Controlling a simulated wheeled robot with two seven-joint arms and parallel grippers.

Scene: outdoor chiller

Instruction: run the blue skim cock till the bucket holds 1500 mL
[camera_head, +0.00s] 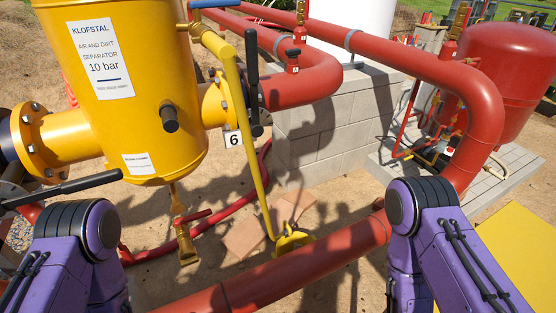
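A blue lever handle (214,3), which looks like the skim cock, sits at the top edge beside the yellow separator (150,110). It lies roughly level, and its valve is cut off or too small to read. A yellow pipe (245,130) runs from below it down towards the ground. Beside the pipe's lower end is a yellow round thing (293,237), partly hidden by a red pipe; I cannot tell whether it is the bucket. No liquid level shows. Purple links of my two arms show at the bottom corners, but both grippers are out of view.
A thick red pipe (275,278) crosses low in front. Another large red pipe (440,75) arches on the right. A red-handled brass valve (185,240) hangs under the separator. Black levers (70,187) stick out. A block plinth (330,125) and red tank (495,65) stand behind.

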